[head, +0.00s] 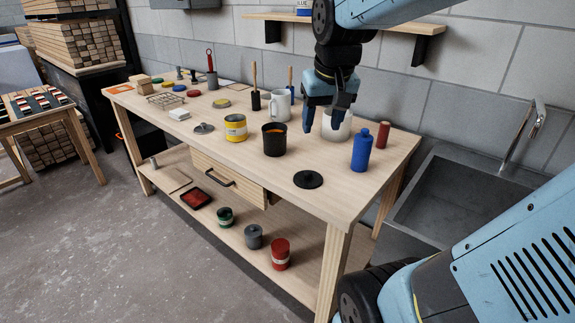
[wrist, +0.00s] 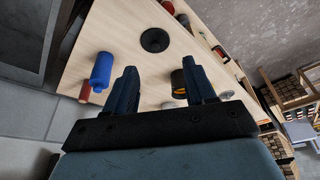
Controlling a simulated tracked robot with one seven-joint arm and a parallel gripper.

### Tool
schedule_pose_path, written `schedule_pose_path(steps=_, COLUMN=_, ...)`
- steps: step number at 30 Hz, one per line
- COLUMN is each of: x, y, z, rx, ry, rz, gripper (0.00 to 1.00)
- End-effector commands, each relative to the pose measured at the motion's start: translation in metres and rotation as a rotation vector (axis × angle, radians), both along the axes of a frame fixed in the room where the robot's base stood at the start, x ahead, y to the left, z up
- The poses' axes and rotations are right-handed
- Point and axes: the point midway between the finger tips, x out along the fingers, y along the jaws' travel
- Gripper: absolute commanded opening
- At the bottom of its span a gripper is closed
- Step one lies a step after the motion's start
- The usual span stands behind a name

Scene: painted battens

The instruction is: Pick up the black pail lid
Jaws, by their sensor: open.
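The black pail lid (head: 308,179) is a flat black disc with a small raised centre. It lies on the front right part of the wooden workbench top (head: 250,170), and it also shows near the top of the wrist view (wrist: 155,40). My gripper (head: 322,123) is open with nothing between its fingers. It hangs above the back of the bench, in front of a white container (head: 337,130), behind and above the lid. In the wrist view my two fingers (wrist: 163,88) stand apart below the lid, with bare bench between them.
A black pail with orange inside (head: 274,142) stands left of the lid, and a blue bottle (head: 361,150) stands to its right. A dark red can (head: 382,135) and a yellow can (head: 235,128) are also on the bench. A sink (head: 450,205) lies to the right.

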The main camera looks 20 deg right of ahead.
Motion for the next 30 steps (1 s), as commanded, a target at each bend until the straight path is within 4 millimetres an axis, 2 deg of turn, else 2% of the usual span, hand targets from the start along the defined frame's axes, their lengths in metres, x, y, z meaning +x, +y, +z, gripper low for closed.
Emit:
schedule_pose_path(steps=1, x=0.012, y=-0.003, z=-0.004, rx=0.001, ry=0.027, rz=-0.011, gripper=0.55)
schedule_pose_path(steps=12, x=0.092, y=-0.020, z=-0.041, rx=0.023, ry=0.188, rz=-0.082, gripper=0.55)
schedule_pose_path(steps=18, x=0.127, y=-0.030, z=-0.068, rx=0.037, ry=0.265, rz=-0.116, gripper=0.55)
schedule_pose_path(steps=24, x=0.145, y=-0.036, z=-0.084, rx=0.045, ry=0.304, rz=-0.135, gripper=0.55)
schedule_pose_path(steps=30, x=0.148, y=-0.037, z=-0.100, rx=0.047, ry=0.312, rz=-0.138, gripper=0.55)
